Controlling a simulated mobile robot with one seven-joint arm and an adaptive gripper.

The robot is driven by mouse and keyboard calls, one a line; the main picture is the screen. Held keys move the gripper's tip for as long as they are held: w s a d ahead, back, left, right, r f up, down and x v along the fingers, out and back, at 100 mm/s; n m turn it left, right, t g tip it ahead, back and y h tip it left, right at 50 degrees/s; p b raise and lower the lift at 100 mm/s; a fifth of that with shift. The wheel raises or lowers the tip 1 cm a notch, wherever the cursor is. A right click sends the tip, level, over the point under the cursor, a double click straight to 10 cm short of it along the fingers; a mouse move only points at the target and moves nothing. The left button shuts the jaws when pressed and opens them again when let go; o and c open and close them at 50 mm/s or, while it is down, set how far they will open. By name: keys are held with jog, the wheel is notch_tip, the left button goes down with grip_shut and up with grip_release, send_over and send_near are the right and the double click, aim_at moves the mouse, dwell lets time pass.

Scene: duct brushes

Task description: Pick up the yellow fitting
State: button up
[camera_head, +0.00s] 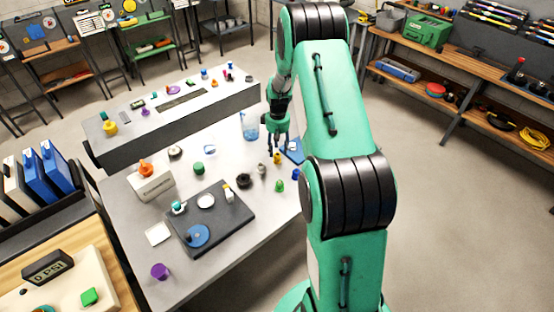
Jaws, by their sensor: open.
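A small yellow fitting (277,158) stands on the grey table near its right side. My gripper (277,146) points down just above it, with the fingers spread. The gap between fingertips and fitting is too small in the picture to tell whether they touch. A larger yellow piece (110,127) with a dark top stands on the bench behind, at its left end.
Close to the fitting are a grey piece (262,169), a green piece (280,186), a blue tray (293,150) and a clear blue container (250,127). A dark board (222,225) with several parts lies further left on the table (215,272).

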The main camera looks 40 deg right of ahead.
aim_at(277, 154)
dwell(0.3)
jog(key=shift+w+f+b, duration=0.2)
jog(key=shift+f+b, duration=0.35)
jog(key=shift+f, duration=2.1)
jog(key=shift+c, duration=0.5)
grip_shut()
